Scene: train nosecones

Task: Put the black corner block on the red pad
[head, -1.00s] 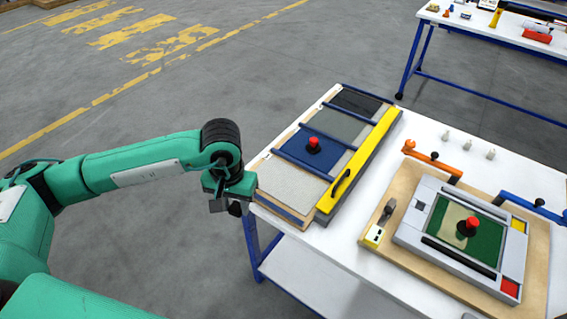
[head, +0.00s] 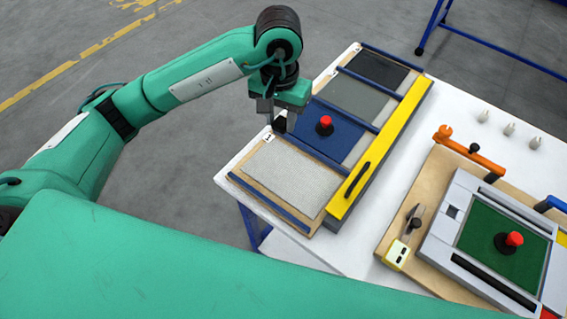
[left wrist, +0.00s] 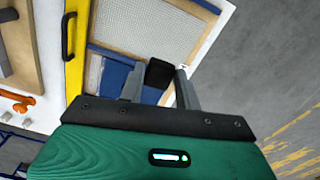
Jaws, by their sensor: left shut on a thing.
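My left gripper (head: 284,118) is shut on the black corner block (head: 280,125), above the left edge of the long panel board near its blue panel. The block also shows dark between the two fingers in the left wrist view (left wrist: 160,73). The red pad (head: 547,314) is a small red square at the near right corner of the grey frame (head: 460,212), cut by the bottom edge of the head view. The block is well apart from the pad. My right gripper is not in view.
The panel board carries blue bars, a yellow side rail (head: 385,145) with a black handle, and a red-topped knob (head: 325,125). Another red knob (head: 510,241) stands on the green panel in the frame.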

